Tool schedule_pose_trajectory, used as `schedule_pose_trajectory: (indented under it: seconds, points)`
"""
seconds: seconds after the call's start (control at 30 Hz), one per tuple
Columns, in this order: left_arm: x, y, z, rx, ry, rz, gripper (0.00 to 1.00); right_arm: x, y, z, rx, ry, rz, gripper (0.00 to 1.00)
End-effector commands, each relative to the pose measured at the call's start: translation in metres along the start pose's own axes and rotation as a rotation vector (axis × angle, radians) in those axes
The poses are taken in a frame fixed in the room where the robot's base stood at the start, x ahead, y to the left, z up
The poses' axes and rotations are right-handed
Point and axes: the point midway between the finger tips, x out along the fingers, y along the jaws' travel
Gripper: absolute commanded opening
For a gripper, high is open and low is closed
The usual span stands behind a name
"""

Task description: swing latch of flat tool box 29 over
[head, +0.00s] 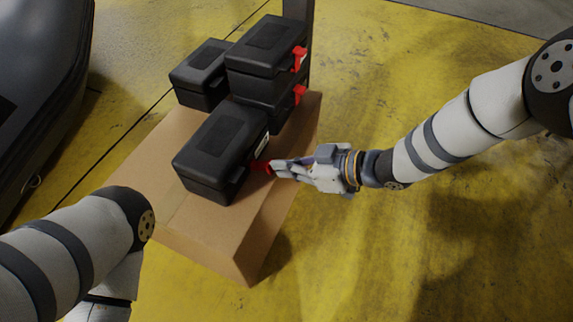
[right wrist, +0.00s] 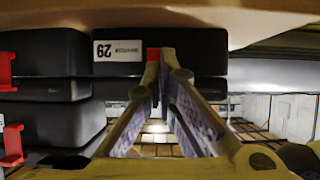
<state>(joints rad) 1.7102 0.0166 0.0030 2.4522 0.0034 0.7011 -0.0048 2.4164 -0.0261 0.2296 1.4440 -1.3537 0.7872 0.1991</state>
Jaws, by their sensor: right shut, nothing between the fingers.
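Flat tool box 29 (head: 215,150) is a black lidded case lying on a cardboard box, nearest to me among the black cases. In the right wrist view the box (right wrist: 190,57) appears upside down, with a white label (right wrist: 118,51) reading 29. Its red latch (head: 262,167) sticks out on the side facing my right gripper and is partly hidden by the fingers; it also shows in the right wrist view (right wrist: 153,52). My right gripper (head: 274,166) is shut and empty, its fingertips right at the latch. I cannot tell whether they touch it. My left gripper is outside the view.
The cardboard box (head: 215,238) carries the cases. Two stacked black cases (head: 265,45) with red latches (head: 299,58) stand behind box 29, and another case (head: 200,73) to their left. A dark post (head: 298,12) rises behind. Yellow floor (head: 430,240) at right is clear.

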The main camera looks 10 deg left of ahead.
Motion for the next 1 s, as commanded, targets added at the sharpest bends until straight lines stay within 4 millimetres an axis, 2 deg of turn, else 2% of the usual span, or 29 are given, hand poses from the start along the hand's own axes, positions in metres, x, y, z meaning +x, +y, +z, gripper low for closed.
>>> schedule_pose_trajectory:
  seconds: [0.43, 0.77, 1.0]
  points:
    - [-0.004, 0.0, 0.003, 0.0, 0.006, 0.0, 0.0, 0.001, -0.001, -0.014, -0.001, 0.0, 0.0, 0.0]
    - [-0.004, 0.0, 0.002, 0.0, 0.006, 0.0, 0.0, 0.002, -0.001, -0.015, 0.0, 0.0, 0.0, 0.0]
    - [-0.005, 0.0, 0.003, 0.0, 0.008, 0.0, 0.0, 0.004, 0.0, -0.022, -0.001, 0.0, 0.0, 0.0]
